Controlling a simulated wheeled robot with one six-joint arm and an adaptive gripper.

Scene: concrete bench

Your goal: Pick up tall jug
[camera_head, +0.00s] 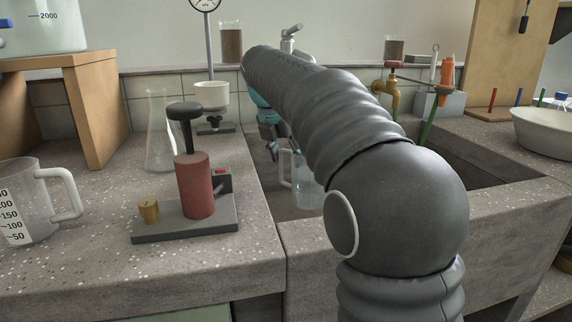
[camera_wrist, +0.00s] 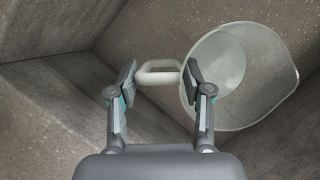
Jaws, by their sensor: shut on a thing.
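The tall jug (camera_head: 308,186) is clear, with a pale handle, and is down in the sink. Part of it is hidden behind my arm in the head view. In the wrist view, I look into the jug's open round mouth (camera_wrist: 232,75) to the right, with its handle (camera_wrist: 157,73) pointing left. My gripper (camera_wrist: 160,82) is shut on the handle, which sits between the two finger pads. In the head view, my gripper (camera_head: 277,146) is over the sink beside the handle. The jug's base is hidden, so I cannot tell whether it touches the sink floor.
Concrete sink walls (camera_wrist: 60,28) are close around the jug. On the left bench are a graduated jug (camera_head: 28,205), a flask (camera_head: 160,140) and a red cylinder (camera_head: 195,185) on a plate. A brass tap (camera_head: 392,95) and a white basin (camera_head: 545,130) are to the right.

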